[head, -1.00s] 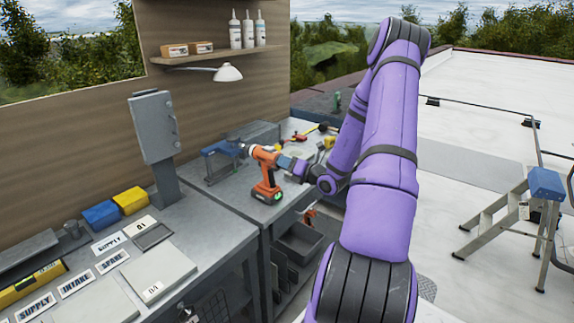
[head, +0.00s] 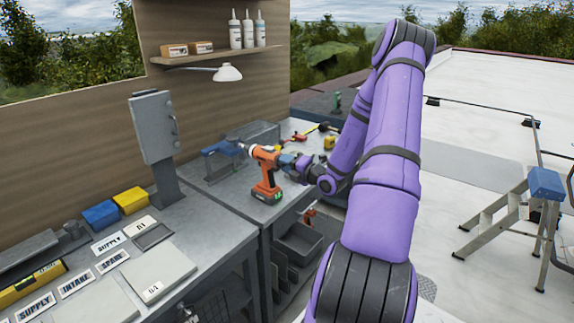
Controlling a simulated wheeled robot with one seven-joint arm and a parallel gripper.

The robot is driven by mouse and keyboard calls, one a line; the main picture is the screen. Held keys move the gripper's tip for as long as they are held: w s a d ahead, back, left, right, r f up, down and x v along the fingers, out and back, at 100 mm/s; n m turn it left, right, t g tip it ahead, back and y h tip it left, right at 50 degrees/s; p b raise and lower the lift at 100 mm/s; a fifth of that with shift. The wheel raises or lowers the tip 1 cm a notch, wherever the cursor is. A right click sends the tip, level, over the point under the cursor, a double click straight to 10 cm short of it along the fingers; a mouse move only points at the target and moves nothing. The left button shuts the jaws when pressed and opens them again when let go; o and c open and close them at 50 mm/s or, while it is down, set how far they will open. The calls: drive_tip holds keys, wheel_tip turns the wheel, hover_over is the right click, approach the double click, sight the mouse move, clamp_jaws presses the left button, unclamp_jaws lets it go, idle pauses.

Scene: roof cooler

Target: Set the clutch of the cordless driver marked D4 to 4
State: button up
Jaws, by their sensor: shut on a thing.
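An orange and black cordless driver (head: 265,172) stands upright at the front edge of the far bench, its nose pointing left. Its marking and clutch numbers are too small to read. My gripper (head: 289,162) reaches in from the right and is shut on the driver's upper body at its right end. The fingertips are partly hidden, and I cannot tell whether the driver's base touches the bench. A pale plate (head: 172,268) on the near bench has a label that seems to read D4.
A blue and grey vise-like tool (head: 222,148) is close to the driver's nose. A grey post-mounted box (head: 155,127) and yellow and blue bins (head: 131,199) stand left. Another orange tool (head: 309,216) is below the bench. A stepladder (head: 520,215) stands right on the open roof.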

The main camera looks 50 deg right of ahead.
idle(0.4)
drive_tip(key=o, duration=0.9)
drive_tip(key=shift+o, duration=0.2)
drive_tip(key=shift+s, duration=0.1)
drive_tip(key=s, duration=1)
drive_tip(key=shift+s+d, duration=0.25)
drive_tip(key=shift+s, duration=0.1)
